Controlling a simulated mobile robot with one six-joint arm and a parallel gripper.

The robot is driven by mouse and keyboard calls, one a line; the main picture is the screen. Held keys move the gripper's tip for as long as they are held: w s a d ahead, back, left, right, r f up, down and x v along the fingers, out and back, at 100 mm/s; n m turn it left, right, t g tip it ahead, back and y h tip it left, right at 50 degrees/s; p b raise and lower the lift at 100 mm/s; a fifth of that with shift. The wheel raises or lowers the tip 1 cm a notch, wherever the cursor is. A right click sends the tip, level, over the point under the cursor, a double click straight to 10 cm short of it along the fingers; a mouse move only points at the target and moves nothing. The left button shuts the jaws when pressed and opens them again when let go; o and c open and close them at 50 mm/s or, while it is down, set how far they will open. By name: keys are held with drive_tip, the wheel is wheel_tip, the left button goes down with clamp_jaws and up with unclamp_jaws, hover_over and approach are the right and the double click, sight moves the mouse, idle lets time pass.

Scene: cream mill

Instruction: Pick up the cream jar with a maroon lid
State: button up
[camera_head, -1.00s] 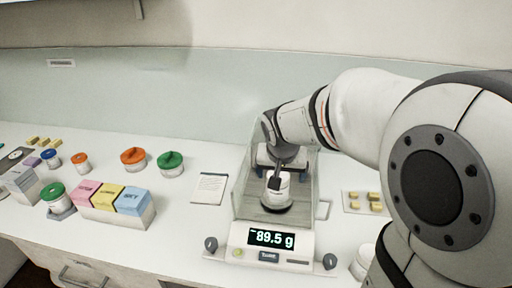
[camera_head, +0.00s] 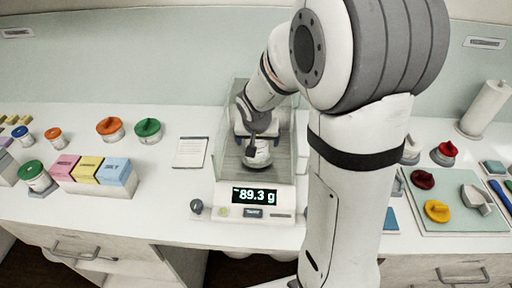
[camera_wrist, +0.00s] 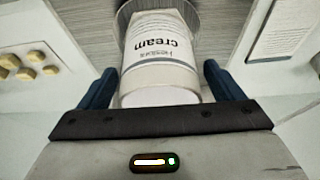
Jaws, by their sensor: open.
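A white jar (camera_head: 258,154) stands on the balance (camera_head: 248,214), inside its clear-walled weighing space. In the wrist view the jar (camera_wrist: 155,55) has a printed label with the word "cream", upside down. No maroon lid shows on the visible part of this jar. My gripper (camera_head: 256,134) is over the balance at the jar. In the wrist view its two blue fingers (camera_wrist: 162,84) are open, one on each side of the jar's near end. I cannot tell whether either finger touches it. A loose maroon lid (camera_head: 422,179) lies on a pale green mat at the right.
The balance display (camera_head: 254,196) reads 89.3 g. Clear walls stand close around my gripper. Orange-lidded (camera_head: 110,128) and green-lidded (camera_head: 148,130) jars stand at the left, behind coloured boxes (camera_head: 90,170). A yellow lid (camera_head: 437,210) lies on the green mat (camera_head: 470,222).

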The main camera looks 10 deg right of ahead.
drive_tip(key=c, duration=1.2)
wheel_tip(320, 180, up, 10)
drive_tip(key=shift+r+b, duration=0.1)
drive_tip(key=shift+b, duration=0.35)
